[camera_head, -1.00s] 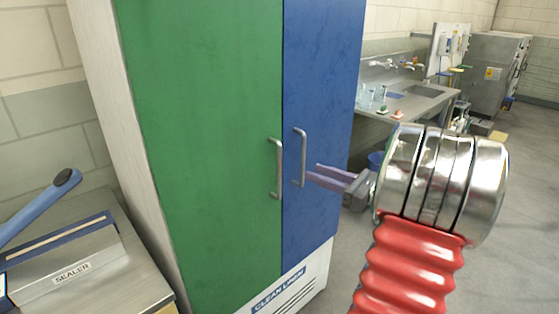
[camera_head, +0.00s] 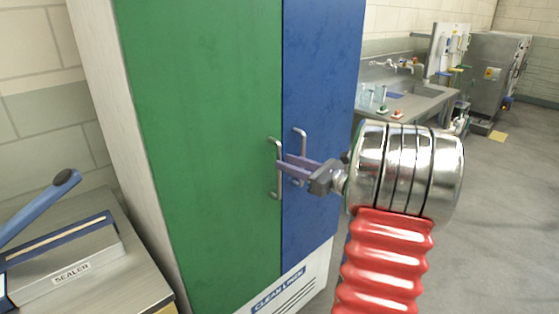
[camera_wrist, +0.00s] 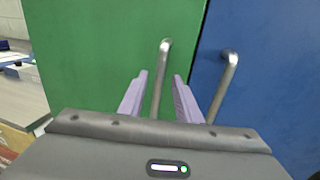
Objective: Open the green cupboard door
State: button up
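The green cupboard door (camera_head: 205,130) is shut, beside the blue door (camera_head: 318,110) on its right. The green door's upright metal handle (camera_head: 275,168) is near its right edge, and the blue door's handle (camera_head: 301,150) stands close by. My gripper (camera_head: 284,164) is at the green handle, reaching in from the right across the blue door. In the wrist view, the two purple fingers (camera_wrist: 157,95) are apart, with the green handle (camera_wrist: 160,80) between them and the blue handle (camera_wrist: 224,85) outside the right finger. I cannot tell if either finger touches the handle.
A sealer (camera_head: 65,255) with a blue lever stands on a bench at the left, close to the cupboard. A sink counter (camera_head: 425,105) is behind at the right. The grey floor (camera_head: 500,220) at the right is clear.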

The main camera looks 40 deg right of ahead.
jog(key=shift+x, duration=2)
jog(key=shift+c, duration=0.2)
grip_shut()
jog(key=shift+s, duration=0.1)
